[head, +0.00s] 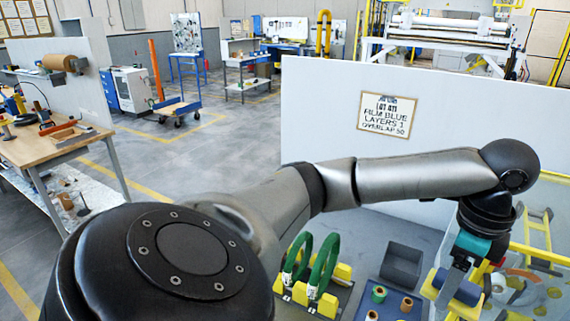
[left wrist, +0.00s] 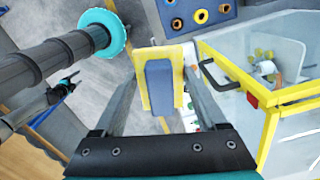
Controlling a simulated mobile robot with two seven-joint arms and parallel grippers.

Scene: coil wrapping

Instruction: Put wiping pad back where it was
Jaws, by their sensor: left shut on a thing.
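The wiping pad appears to be the blue block (head: 457,287), low at the right of the head view. It also shows in the left wrist view as a long blue block (left wrist: 159,86) lying along a yellow bracket (left wrist: 145,52). My left gripper (head: 462,262) points down over it. In the left wrist view its fingers (left wrist: 163,100) stand on either side of the blue block, shut on it. I cannot tell whether the pad rests in the yellow bracket or is just above it.
Green coils (head: 325,262) stand on yellow supports left of the gripper. A dark grey bin (head: 402,264) and a blue board with small rolls (head: 379,294) lie between. A yellow-framed clear enclosure (left wrist: 285,97) is close on the right. A white partition (head: 320,110) stands behind.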

